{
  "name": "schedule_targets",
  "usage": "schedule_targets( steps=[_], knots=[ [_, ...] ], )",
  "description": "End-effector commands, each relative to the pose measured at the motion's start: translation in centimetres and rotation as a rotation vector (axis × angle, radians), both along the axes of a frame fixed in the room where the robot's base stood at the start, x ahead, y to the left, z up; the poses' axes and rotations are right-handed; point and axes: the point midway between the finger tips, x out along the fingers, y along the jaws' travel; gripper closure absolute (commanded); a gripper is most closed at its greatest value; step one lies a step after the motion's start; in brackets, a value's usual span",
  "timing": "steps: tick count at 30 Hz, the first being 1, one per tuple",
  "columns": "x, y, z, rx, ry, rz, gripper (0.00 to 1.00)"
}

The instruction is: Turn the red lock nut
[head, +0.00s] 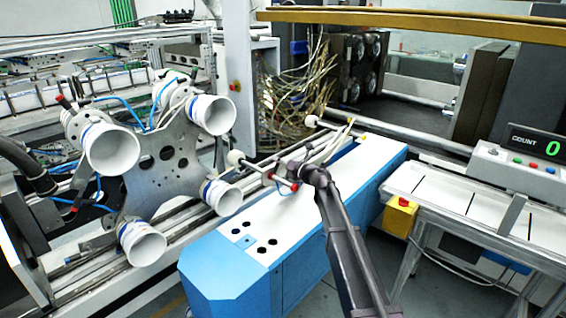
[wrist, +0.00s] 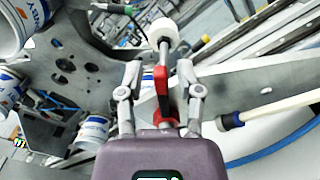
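The red lock nut (wrist: 160,82) shows in the wrist view as a red piece with a raised lever, on a grey rod that ends in a white round tip (wrist: 163,32). My gripper (wrist: 159,80) has its two grey fingers spread, one on each side of the red piece, with gaps visible on both sides. In the head view my gripper (head: 297,172) is at the rod frame above the white top of the blue machine. Small red parts (head: 294,186) show there beside it, partly hidden by my gripper. Contact with the nut cannot be told.
A metal plate (head: 165,185) with several white cups (head: 113,150) stands at the left. The blue machine (head: 230,280) lies below the gripper. A pale rod (wrist: 270,108) with a blue collar is close on the right in the wrist view. A counter (head: 532,143) reads 0.

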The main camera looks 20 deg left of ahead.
Motion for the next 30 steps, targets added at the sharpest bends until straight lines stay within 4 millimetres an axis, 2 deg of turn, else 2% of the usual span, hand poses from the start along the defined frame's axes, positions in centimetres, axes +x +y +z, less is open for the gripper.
schedule_targets(
  steps=[8, 14, 20, 30],
  knots=[
    [0.1, -0.2, 0.0, 0.000, -0.001, -0.003, 0.51],
    [-0.4, -1.1, 0.0, 0.000, -0.001, -0.004, 0.51],
    [-1.5, -3.2, 0.0, 0.000, 0.000, -0.004, 0.51],
    [-3.8, -8.3, 0.0, 0.000, 0.000, -0.006, 0.51]
  ],
)
